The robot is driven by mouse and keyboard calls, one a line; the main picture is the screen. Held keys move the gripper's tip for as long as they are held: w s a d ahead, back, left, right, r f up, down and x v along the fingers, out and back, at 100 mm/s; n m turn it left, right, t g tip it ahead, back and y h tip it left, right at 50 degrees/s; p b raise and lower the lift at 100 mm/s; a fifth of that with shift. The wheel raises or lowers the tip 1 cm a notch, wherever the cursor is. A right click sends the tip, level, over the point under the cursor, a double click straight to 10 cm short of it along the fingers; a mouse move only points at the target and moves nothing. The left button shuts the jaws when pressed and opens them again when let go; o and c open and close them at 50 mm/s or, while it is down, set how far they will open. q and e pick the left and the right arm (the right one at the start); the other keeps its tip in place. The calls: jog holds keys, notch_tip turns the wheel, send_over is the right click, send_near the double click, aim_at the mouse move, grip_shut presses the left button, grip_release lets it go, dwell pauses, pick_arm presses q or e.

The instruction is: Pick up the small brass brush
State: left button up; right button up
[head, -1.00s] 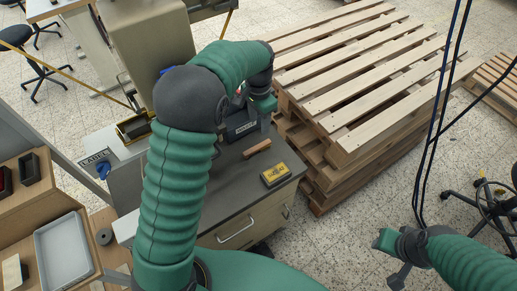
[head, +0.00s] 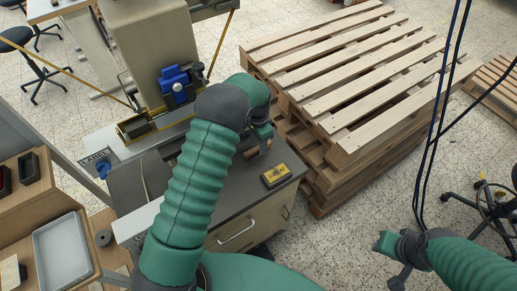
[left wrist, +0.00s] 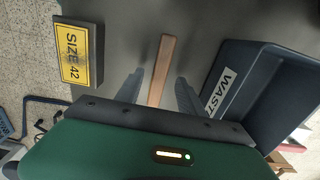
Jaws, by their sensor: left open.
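The brush shows in the left wrist view as a slim wooden bar (left wrist: 161,62) on the dark worktop; I see no bristles. My left gripper (left wrist: 160,78) is open, with one finger on each side of the bar and nothing visibly gripped. Whether the fingers touch it I cannot tell. In the head view my left gripper (head: 260,144) is over the worktop's right part and hides most of the brush. My right gripper (head: 386,242) is at the lower right over the floor, far from the brush; its jaws are unclear.
A yellow-topped SIZE 42 block (head: 276,175) lies beside the brush. A dark bin labelled WASTE (left wrist: 262,90) stands on its other side. Stacked pallets (head: 350,80) are close to the right.

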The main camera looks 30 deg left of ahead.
pick_arm(q)
jog(key=shift+f, duration=0.7)
jog(key=shift+f, duration=0.25)
grip_shut()
